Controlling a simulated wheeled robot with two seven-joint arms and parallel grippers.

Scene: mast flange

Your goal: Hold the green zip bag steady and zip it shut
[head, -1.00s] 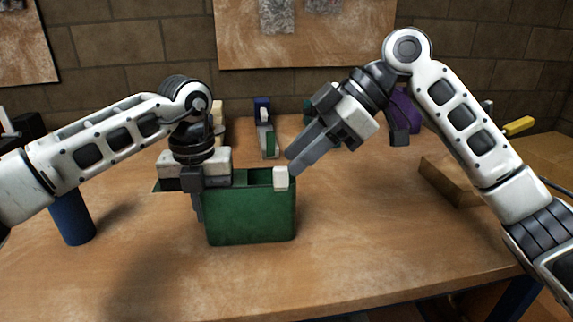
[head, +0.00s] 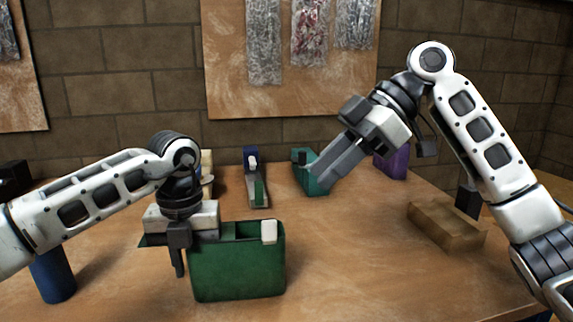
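The green zip bag (head: 237,272) stands upright on the table with its top open. Its white slider (head: 269,232) sits at the top right corner. A thin green strip (head: 153,240) sticks out from the bag's left side behind my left gripper. My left gripper (head: 178,262) points down at the bag's left edge and appears shut on that strip; one finger shows in front, the other is hidden. My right gripper (head: 318,178) is above and right of the slider, apart from it, empty, its two fingers close together.

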